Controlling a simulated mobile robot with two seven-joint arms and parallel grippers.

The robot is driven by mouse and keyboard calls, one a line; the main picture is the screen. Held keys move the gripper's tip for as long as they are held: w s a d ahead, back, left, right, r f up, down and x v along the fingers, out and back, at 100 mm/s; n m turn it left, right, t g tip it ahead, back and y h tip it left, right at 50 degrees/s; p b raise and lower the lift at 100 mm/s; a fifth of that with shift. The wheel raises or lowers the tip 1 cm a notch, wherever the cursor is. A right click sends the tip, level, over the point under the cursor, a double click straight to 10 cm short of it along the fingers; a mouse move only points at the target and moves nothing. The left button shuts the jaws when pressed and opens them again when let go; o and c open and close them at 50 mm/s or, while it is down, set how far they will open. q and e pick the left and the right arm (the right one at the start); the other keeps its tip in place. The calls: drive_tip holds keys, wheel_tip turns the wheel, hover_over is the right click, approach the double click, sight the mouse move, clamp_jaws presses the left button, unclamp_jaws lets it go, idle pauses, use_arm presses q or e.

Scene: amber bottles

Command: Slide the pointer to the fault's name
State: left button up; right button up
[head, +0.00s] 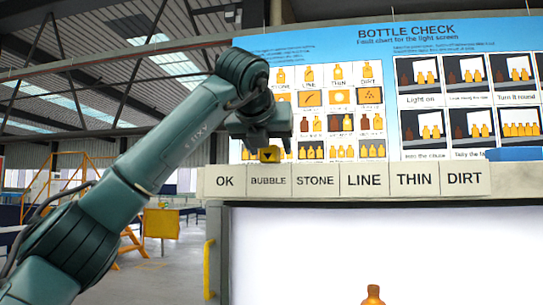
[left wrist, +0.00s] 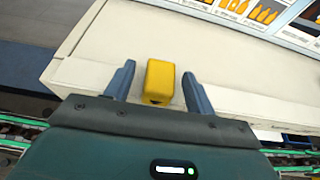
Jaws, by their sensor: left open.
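The yellow pointer (head: 269,154), a small block with a black downward triangle, sits on the ledge above the BUBBLE label (head: 268,181). My left gripper (head: 268,146) is just over it. In the left wrist view the yellow pointer (left wrist: 160,80) stands between the two open fingers of my left gripper (left wrist: 160,88), with a gap on each side. The label row also reads OK (head: 224,181), STONE (head: 315,181), LINE (head: 364,180), THIN (head: 414,180) and DIRT (head: 464,178). An amber bottle (head: 373,296) shows only its top before the white screen (head: 300,250). My right gripper is out of view.
The blue BOTTLE CHECK chart (head: 405,45) stands behind the ledge, partly hidden by my left arm. A blue object (head: 515,154) lies at the ledge's right end. The ledge between the pointer and that object looks clear.

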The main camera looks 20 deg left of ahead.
use_arm(q)
drive_tip(key=b+v, duration=0.1)
drive_tip(key=v, duration=0.9)
drive_tip(key=shift+f, duration=0.1)
